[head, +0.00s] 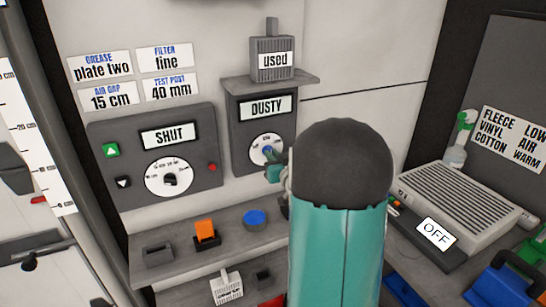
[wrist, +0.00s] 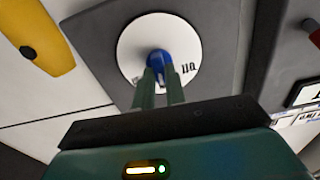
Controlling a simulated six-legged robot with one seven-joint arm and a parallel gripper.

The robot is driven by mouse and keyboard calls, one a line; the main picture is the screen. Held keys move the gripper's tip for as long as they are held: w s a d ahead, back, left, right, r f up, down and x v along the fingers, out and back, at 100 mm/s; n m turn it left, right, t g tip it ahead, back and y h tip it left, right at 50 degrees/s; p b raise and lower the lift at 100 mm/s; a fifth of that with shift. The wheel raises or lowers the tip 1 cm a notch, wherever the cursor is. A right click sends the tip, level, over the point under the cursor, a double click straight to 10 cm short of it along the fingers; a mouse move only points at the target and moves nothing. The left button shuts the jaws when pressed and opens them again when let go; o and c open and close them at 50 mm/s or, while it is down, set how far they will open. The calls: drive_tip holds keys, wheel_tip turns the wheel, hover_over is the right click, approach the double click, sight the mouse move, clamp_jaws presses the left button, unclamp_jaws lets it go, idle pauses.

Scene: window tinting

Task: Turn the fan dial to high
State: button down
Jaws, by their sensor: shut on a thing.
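A white round dial (head: 266,149) with a blue knob (head: 268,152) sits on a dark panel (head: 236,155) under a display reading DUSTY. My gripper (head: 279,168) reaches this dial from the lower right, and my arm hides part of the panel. In the wrist view the two fingers of my gripper (wrist: 159,78) are closed around the blue knob (wrist: 158,62), in front of the white dial (wrist: 140,38). Most of the dial's lettering is hidden or too small to read, so I cannot tell which setting the knob points to.
A second panel (head: 105,180) at left has a SHUT display and a black knob. A shelf (head: 312,79) above holds a grey box (head: 270,68) marked used. Below are an orange block (head: 205,229) and a blue disc (head: 254,217). A grilled unit (head: 462,205) reading OFF stands right.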

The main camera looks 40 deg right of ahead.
drive_tip(key=m, duration=1.1)
drive_tip(key=shift+s+d+f, duration=0.1)
drive_tip(key=shift+f, duration=0.05)
drive_tip(key=shift+m, duration=0.3)
drive_tip(key=c, duration=1.4)
unclamp_jaws()
drive_tip(key=shift+c, duration=0.2)
drive_tip(key=v, duration=1.3)
drive_tip(key=shift+s, duration=0.35)
